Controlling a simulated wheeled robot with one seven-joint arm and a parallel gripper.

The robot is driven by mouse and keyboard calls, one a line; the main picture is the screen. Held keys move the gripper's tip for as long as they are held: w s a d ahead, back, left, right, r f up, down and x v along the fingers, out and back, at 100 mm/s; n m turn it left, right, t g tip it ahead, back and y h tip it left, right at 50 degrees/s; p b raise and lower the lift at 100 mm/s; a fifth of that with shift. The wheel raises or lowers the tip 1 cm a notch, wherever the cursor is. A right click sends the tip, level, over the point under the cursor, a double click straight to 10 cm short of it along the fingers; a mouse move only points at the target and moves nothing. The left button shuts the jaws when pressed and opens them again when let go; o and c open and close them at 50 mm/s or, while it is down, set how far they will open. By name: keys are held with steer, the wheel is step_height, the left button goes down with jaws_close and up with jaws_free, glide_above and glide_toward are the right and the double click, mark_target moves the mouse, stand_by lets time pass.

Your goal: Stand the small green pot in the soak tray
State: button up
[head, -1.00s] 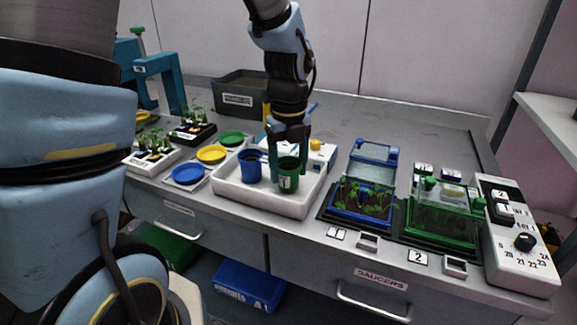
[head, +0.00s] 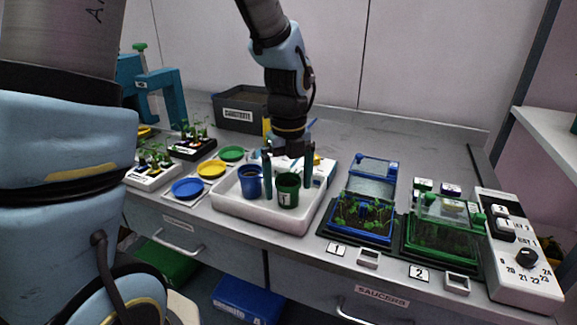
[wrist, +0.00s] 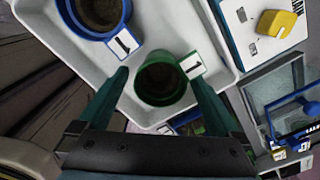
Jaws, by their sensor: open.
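The small green pot (head: 287,191) stands upright in the white soak tray (head: 262,219), on the right side, with a white label on it. In the wrist view the green pot (wrist: 162,82) shows its round rim and dark inside. A blue pot (head: 250,183) stands in the tray to its left; it also shows in the wrist view (wrist: 98,14). My gripper (head: 287,188) is open, its two teal fingers spread to either side of the green pot. The fingers look apart from the pot, and nothing is held.
Blue, yellow and green saucers (head: 187,187) lie left of the tray. A blue-framed propagator (head: 361,215) and a green one (head: 440,236) stand to the right, then a white control box (head: 515,255). A grey bin (head: 240,108) stands behind.

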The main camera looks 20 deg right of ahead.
step_height(320, 180, up, 12)
steer(key=a+f+n, duration=0.3)
steer(key=a+n, duration=0.5)
steer(key=n, duration=0.3)
steer(key=w+a+f+n+t, duration=0.1)
steer(key=a+f+n, duration=0.3)
steer(key=a+n, duration=0.5)
steer(key=a+f+n, duration=0.3)
steer(key=a+n, duration=0.5)
steer(key=n, duration=0.5)
steer(key=shift+w+a+f+n+t+b, duration=0.2)
steer(key=shift+f+n+t+b, duration=0.1)
steer(key=shift+f+n+b, duration=0.1)
